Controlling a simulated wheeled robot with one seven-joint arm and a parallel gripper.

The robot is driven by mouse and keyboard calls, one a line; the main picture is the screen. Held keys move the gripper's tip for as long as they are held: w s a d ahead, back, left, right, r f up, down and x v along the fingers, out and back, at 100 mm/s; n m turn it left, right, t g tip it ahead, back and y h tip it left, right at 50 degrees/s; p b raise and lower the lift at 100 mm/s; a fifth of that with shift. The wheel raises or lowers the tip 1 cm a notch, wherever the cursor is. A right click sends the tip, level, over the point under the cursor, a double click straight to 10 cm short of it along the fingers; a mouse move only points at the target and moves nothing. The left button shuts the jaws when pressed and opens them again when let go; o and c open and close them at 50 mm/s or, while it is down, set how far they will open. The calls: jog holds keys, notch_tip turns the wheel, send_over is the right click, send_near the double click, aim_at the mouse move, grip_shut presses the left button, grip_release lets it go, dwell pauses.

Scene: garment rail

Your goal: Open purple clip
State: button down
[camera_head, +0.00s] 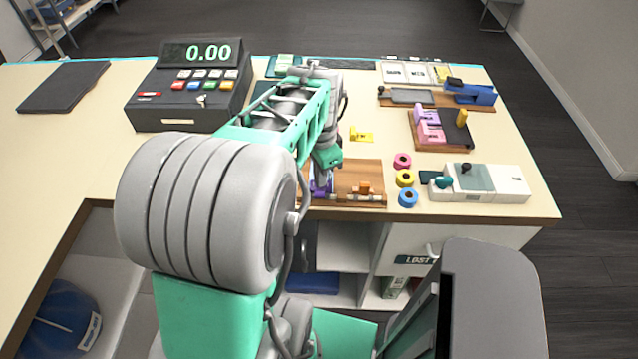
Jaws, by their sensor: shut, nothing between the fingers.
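A purple clip (321,188) shows in the head view on the left part of a brown wooden board (345,173) near the counter's front edge. My arm hides much of the clip, so I cannot tell how far open it is. My gripper (322,172) points down just above or at the clip. It is shut and empty, with its fingertips mostly hidden. I cannot tell whether it touches the clip.
An orange piece (364,187) sits on the same board. Pink, yellow and blue rings (407,197) lie just right, beside a white-and-grey device (485,182). A pink item (428,125) sits on a tray behind. A cash register (190,95) stands left.

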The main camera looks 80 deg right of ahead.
aim_at(320, 193)
jog(key=shift+y, duration=0.4)
jog(key=a, duration=0.1)
jog(key=a+f, duration=0.1)
jog(key=s+a+f, duration=0.1)
jog(key=shift+a, duration=0.4)
jog(key=shift+a+r+p, duration=0.15)
jog(key=shift+r+p, duration=1.55)
jog(key=shift+r, duration=0.75)
jog(key=shift+a+r+p, duration=0.15)
jog(key=shift+r+p, duration=1.55)
jog(key=shift+r, duration=0.7)
